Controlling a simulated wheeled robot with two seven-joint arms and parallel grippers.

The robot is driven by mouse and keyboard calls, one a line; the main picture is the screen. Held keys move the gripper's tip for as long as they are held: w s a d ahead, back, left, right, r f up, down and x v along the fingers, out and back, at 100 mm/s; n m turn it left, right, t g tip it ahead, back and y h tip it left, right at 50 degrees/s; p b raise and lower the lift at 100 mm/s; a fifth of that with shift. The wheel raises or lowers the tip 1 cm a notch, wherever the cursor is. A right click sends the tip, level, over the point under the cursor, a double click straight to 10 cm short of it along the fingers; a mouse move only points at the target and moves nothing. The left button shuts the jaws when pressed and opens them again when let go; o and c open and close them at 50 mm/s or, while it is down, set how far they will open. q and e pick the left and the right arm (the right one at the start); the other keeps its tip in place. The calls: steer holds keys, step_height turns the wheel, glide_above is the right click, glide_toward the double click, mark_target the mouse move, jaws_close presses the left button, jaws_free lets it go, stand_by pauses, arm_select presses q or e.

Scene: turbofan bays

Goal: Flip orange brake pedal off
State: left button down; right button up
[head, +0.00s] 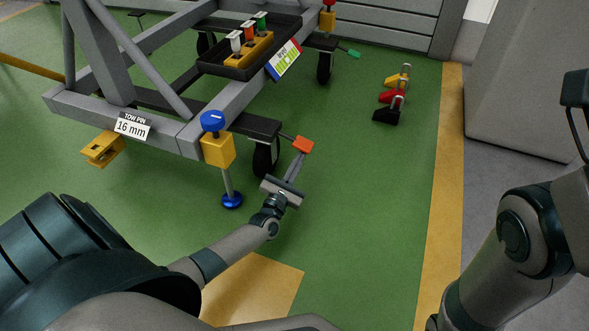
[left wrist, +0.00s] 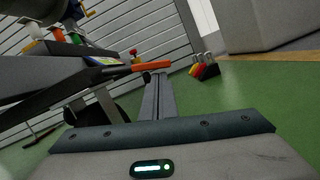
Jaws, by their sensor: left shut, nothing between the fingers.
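The orange brake pedal (head: 303,145) sticks out from the caster wheel (head: 265,158) at the near right corner of the grey stand. In the left wrist view the orange pedal (left wrist: 151,66) lies across, just above my fingertips. My left gripper (head: 297,166) is shut and empty, its fingers reaching up to the pedal's near side; the left wrist view also shows the closed fingers (left wrist: 158,82). I cannot tell whether they touch the pedal. My right arm is at the right of the head view, but its gripper is out of the picture.
A blue-topped jack (head: 212,122) with a blue foot stands left of my gripper. A black tray (head: 245,68) with coloured pins sits on the stand. A far caster has a green pedal (head: 348,53). Yellow, red and black chocks (head: 390,96) lie right; green floor between is clear.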

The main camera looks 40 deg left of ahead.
mark_target(305, 147)
arm_select(q)
steer(key=shift+w+r, duration=0.1)
steer(key=shift+w, duration=0.25)
steer(key=shift+d+r+n, duration=0.15)
steer(key=shift+r+n, duration=0.2)
steer(key=shift+n, duration=0.25)
steer(key=shift+w+d+r+n+y, duration=0.1)
steer(key=shift+d+r+n+y, duration=0.15)
steer(key=shift+r+n+y, duration=0.35)
steer(key=r+n, duration=0.2)
steer(key=r+n+y, duration=0.1)
steer(key=n, duration=0.1)
steer(key=shift+d+r, duration=0.15)
steer(key=shift+d, duration=0.15)
steer(key=shift+w+r, duration=0.1)
stand_by(0.3)
